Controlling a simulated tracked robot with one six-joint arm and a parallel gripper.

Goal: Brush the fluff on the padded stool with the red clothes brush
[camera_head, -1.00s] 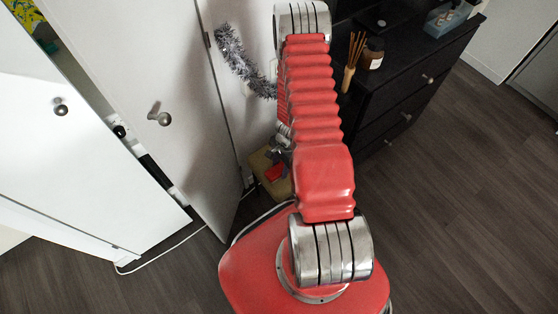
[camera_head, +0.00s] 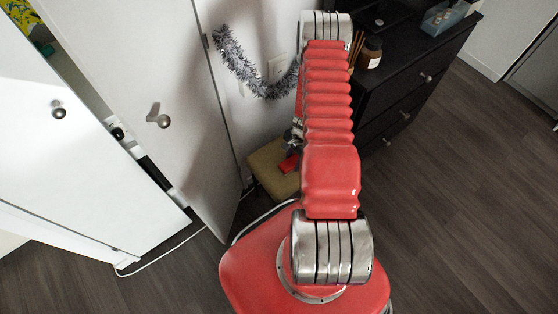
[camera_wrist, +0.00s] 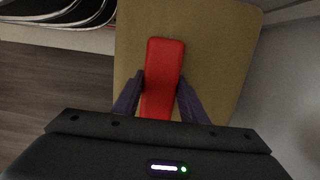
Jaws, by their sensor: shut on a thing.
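The padded stool (camera_head: 268,165) has an olive-yellow top and stands on the floor between the white wardrobe door and the black drawers. In the wrist view its seat (camera_wrist: 222,60) fills the middle. The red clothes brush (camera_wrist: 163,65) is over the seat, its long back facing up; whether it touches the pad I cannot tell. My gripper (camera_wrist: 161,98) is shut on the near part of the brush. In the head view the brush (camera_head: 289,163) shows as a red patch beside my arm, which partly hides the gripper. I cannot make out any fluff.
The white wardrobe doors (camera_head: 110,80) stand at the left, with a white cable on the floor. A silver tinsel garland (camera_head: 236,68) hangs on the wall behind the stool. The black drawer unit (camera_head: 412,85) at the right carries a brown jar (camera_head: 371,53). The floor at right is clear.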

